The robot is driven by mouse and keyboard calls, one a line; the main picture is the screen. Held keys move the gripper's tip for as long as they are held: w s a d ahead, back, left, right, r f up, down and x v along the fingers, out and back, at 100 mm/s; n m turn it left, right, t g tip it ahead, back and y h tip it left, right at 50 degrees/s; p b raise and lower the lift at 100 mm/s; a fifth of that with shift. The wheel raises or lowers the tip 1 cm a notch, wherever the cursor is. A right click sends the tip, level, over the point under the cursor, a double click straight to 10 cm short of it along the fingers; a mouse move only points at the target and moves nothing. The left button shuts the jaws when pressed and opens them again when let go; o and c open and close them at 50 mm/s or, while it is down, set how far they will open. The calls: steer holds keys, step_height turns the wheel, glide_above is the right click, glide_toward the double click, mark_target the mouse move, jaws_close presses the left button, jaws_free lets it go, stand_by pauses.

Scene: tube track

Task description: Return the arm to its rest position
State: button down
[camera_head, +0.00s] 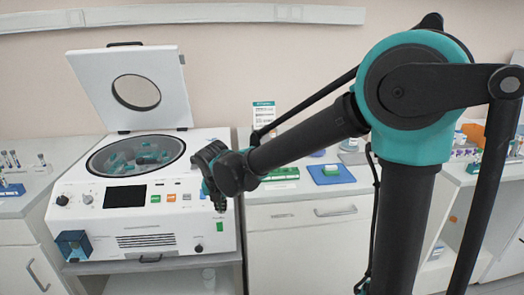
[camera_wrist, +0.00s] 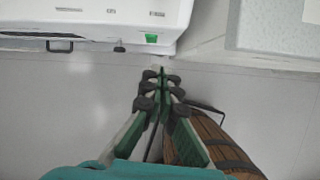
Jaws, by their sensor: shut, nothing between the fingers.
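My gripper (camera_head: 220,201) hangs in front of the right side of the centrifuge in the head view, pointing down, with my arm bent and reaching out from the right. In the wrist view my gripper (camera_wrist: 160,73) has its green fingers drawn together, with nothing between them. Below the fingers is grey floor (camera_wrist: 60,120). The centrifuge (camera_head: 150,218) is a white machine with its lid (camera_head: 133,90) raised and a round bowl with teal parts inside. Its front edge also shows at the top of the wrist view (camera_wrist: 90,22).
A wooden barrel-like thing (camera_wrist: 225,150) stands on the floor right of the fingers. A counter (camera_head: 310,189) with a blue mat (camera_head: 331,174) lies right of the centrifuge. A tube rack (camera_head: 12,190) stands at the left. A wall rail (camera_head: 180,15) runs above.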

steer(key=d+f+m, duration=0.3)
steer(key=d+m, duration=1.6)
steer(key=d, duration=0.6)
steer(key=s+d+f+m, duration=0.2)
steer(key=s+d+m, duration=0.3)
steer(key=d+m, duration=0.2)
steer(key=s+d+f+m+h, duration=0.1)
steer(key=s+d+f+m, duration=0.2)
steer(key=m, duration=0.8)
steer(key=s+d, duration=0.2)
steer(key=d, duration=0.2)
steer(key=shift+d, duration=0.2)
